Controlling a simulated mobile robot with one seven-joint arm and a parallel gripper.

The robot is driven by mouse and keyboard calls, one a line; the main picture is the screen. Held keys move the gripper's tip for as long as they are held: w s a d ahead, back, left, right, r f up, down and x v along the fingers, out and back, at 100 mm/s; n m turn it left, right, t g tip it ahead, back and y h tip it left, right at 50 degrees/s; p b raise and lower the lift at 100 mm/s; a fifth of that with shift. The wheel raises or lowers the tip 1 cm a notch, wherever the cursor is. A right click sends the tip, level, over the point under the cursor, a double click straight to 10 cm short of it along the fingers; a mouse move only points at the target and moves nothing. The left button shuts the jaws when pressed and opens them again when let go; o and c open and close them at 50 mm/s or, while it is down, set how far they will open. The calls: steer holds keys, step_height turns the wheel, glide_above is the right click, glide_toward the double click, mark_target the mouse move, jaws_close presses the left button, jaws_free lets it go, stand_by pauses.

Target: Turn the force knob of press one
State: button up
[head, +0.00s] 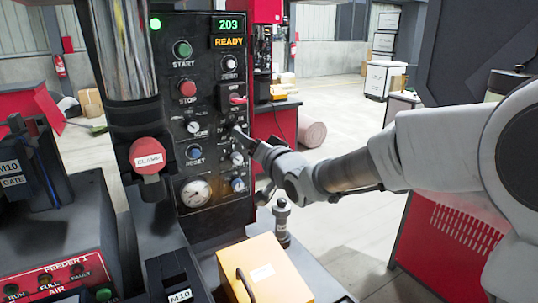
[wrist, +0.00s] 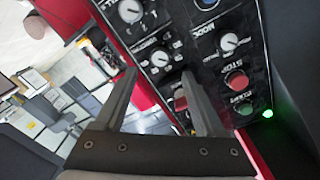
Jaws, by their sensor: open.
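The control panel (head: 212,110) of the press stands at the middle left in the head view. No legible label marks the force knob, so I cannot tell which knob it is. In the wrist view a silver-white knob (wrist: 160,58) with a dial scale sits just beyond the space between my fingertips. My gripper (head: 240,131) is at the panel's right column in the head view and hides part of it. In the wrist view my gripper (wrist: 159,76) is open, with nothing between its fingers. I cannot tell whether a fingertip touches the panel.
Another knob (wrist: 130,10) is farther up, and the mode knob (wrist: 228,42) is to the right. A red switch (head: 237,98) sits above my gripper. The red stop button (head: 187,87) and green start button (head: 182,49) are at upper left. A yellow box (head: 265,272) stands below.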

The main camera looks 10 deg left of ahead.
steer(key=p+v, duration=0.1)
steer(key=v, duration=0.8)
steer(key=shift+s+d, duration=0.2)
steer(key=shift+s, duration=0.15)
